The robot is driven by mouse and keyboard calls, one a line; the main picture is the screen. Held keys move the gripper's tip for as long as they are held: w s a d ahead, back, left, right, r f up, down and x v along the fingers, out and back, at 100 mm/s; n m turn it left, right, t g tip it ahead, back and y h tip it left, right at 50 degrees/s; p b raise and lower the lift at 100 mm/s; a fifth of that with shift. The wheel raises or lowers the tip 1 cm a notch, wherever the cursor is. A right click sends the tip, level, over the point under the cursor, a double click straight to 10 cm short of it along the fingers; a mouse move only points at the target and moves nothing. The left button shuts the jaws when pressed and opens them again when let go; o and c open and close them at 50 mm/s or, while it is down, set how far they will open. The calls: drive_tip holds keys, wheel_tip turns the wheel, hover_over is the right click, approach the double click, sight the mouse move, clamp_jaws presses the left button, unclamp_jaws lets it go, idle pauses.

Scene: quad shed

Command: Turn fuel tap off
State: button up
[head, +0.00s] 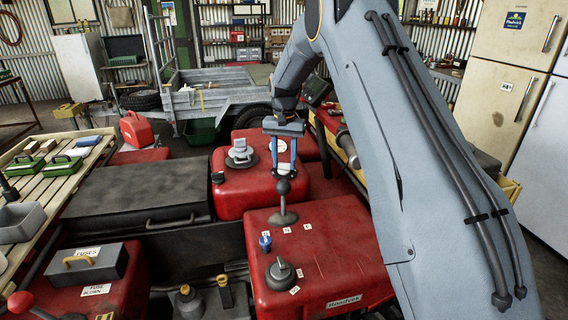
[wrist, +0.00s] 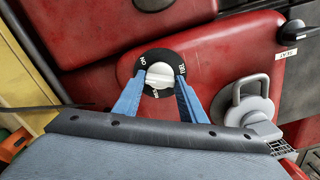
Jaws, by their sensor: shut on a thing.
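The fuel tap (wrist: 159,75) is a pale round knob on a black dial, set in a red panel, in the middle of the wrist view. ON is lettered at the dial's upper left, FUEL at its right, and partly covered lettering shows below. My gripper (wrist: 162,82) has its blue fingertips on either side of the knob, shut on it. In the head view my gripper (head: 284,170) reaches down to the rear red bodywork. There I cannot make out the tap clearly behind the fingers and a ball-topped lever (head: 284,218).
A grey cap with a ring handle (wrist: 250,107) sits close beside the right finger; it also shows in the head view (head: 241,153). A black knob (wrist: 293,30) is at the wrist view's upper right. A blue valve (head: 265,243) and a grey rotary knob (head: 280,273) stand nearer.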

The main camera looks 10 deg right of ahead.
sight(284, 163)
drive_tip(key=n+b, duration=0.1)
drive_tip(key=n, duration=0.3)
drive_tip(key=shift+n, duration=0.4)
drive_tip(key=shift+r, duration=0.1)
idle(0.3)
drive_tip(key=o, duration=1.1)
drive_tip(key=shift+c, duration=0.2)
drive_tip(key=shift+r+b, duration=1.2)
drive_tip(key=shift+r, duration=2.65)
